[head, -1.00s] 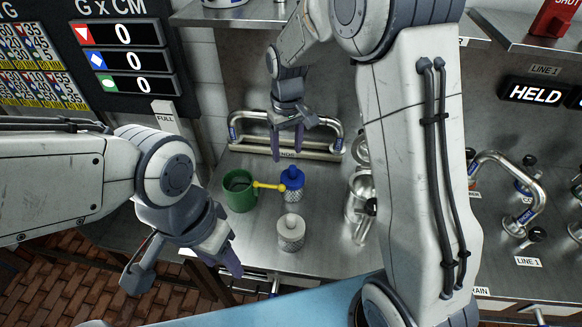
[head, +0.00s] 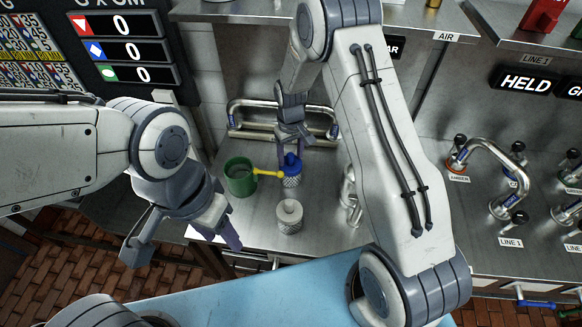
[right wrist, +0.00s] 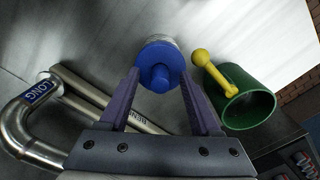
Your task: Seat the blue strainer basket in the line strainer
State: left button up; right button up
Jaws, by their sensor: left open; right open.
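The blue strainer basket (head: 291,181) stands upright on the steel bench, with a blue cap and knob over a metal mesh body. It also shows in the right wrist view (right wrist: 160,68). My right gripper (head: 291,153) is above it, pointing down. In the right wrist view the open fingers (right wrist: 160,80) lie on either side of the blue cap, with no clear contact. My left gripper (head: 183,246) is open and empty at the bench's front left.
A green cup (head: 240,180) with a yellow ball-ended handle (head: 268,173) stands just left of the blue basket. A pale grey-topped basket (head: 289,216) stands in front. Bent steel pipes (head: 250,104) lie behind. Valves and pipes (head: 490,150) are at right.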

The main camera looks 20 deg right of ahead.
jog(key=shift+f, duration=0.25)
grip_shut()
dwell(1.3)
